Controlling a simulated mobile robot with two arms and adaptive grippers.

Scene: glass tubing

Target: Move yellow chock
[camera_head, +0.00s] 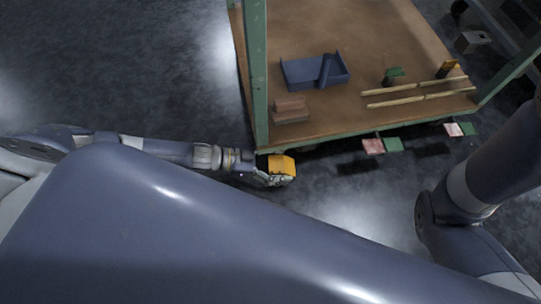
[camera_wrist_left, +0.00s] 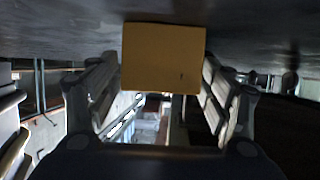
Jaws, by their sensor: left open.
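The yellow chock (camera_head: 282,165) is a small block beside the foot of the workbench's near left leg. In the left wrist view the yellow chock (camera_wrist_left: 162,58) shows as a flat square face between the two fingers, against the grey floor that fills the top of that picture. My left gripper (camera_head: 274,180) is right at the chock. In the left wrist view the left gripper (camera_wrist_left: 160,95) has its fingers spread, one on each side of the chock. I cannot tell whether either finger touches it. My right gripper is out of view.
The workbench (camera_head: 345,30) with green legs stands close behind the chock. On it are a blue tray (camera_head: 300,72), brown blocks (camera_head: 290,109) and two wooden rods (camera_head: 415,92). Dark floor (camera_head: 120,60) lies open at left.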

